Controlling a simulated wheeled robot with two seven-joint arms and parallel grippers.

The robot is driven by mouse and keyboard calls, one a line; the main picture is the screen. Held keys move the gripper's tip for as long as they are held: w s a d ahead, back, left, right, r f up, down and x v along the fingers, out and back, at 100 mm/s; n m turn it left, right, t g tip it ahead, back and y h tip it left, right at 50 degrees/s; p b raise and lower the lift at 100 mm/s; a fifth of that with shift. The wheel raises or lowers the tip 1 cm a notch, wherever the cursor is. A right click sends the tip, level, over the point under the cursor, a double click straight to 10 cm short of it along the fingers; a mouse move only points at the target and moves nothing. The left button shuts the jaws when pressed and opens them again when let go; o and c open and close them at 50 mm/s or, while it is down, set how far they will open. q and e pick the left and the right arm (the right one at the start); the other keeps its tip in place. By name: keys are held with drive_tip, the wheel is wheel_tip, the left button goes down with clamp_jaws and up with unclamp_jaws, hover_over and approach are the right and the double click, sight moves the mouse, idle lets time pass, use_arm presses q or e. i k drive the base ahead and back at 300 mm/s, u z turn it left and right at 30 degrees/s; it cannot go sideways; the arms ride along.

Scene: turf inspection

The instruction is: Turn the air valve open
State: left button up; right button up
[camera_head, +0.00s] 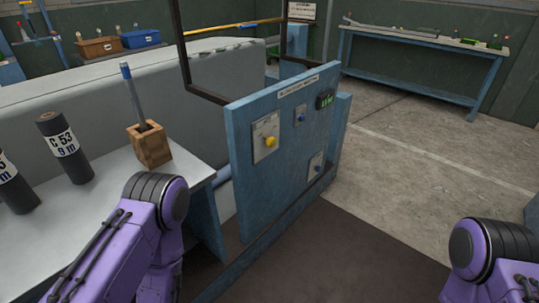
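A blue control panel (285,185) stands upright in the middle of the view. It carries a grey plate with a yellow knob (270,141), a small blue knob (300,116), and a lower grey plate with a small blue part (316,168). Which of these is the air valve I cannot tell, and their settings are too small to read. My purple arms show at the lower left and lower right. Both grippers are outside the view, and neither arm covers the panel's controls.
A dark box with a lit green display (326,100) sits on the panel's upper right. Left of the panel, a grey table (95,222) holds a wooden block (150,148) with a rod and black labelled cylinders (65,147). A blue workbench (420,87) stands behind right; floor between is clear.

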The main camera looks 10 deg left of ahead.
sight(271, 141)
drive_tip(key=k, duration=0.85)
drive_tip(key=z, duration=0.9)
drive_tip(key=i, duration=0.85)
drive_tip(key=z, duration=0.4)
drive_tip(key=i, duration=0.85)
drive_tip(key=u, duration=0.95)
drive_tip(key=i, duration=0.7)
drive_tip(key=u, duration=0.7)
